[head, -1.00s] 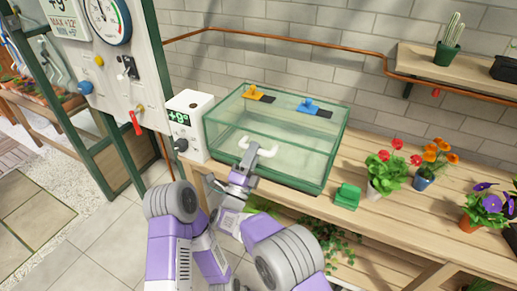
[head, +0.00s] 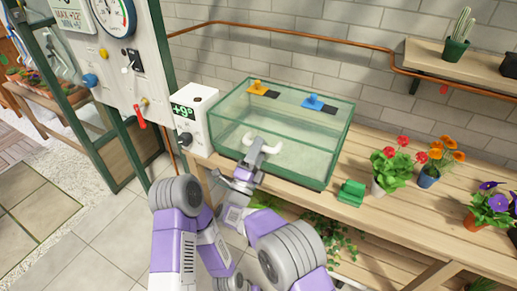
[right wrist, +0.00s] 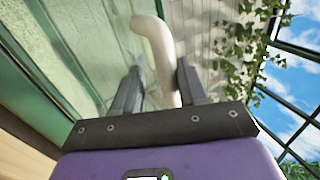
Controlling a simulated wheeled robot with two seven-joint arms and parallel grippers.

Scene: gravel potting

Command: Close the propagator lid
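The propagator (head: 330,165) is a clear glass box with green edges on the wooden bench. Its glass lid (head: 285,105) carries an orange vent knob (head: 258,87) and a blue one (head: 313,101). I cannot tell for sure whether the lid lies fully down. A white curved handle (head: 273,148) shows at the front of the box. My right gripper (head: 257,152) is at the handle. In the right wrist view the handle (right wrist: 155,40) runs between the fingers of my right gripper (right wrist: 160,85), which look closed on it. My left gripper is not in view.
A white control box (head: 195,118) stands against the propagator's left end. A small green object (head: 351,193) sits to its right, then potted flowers (head: 390,170) along the bench. A gauge panel (head: 125,75) rises at the left. A shelf (head: 455,65) is at the upper right.

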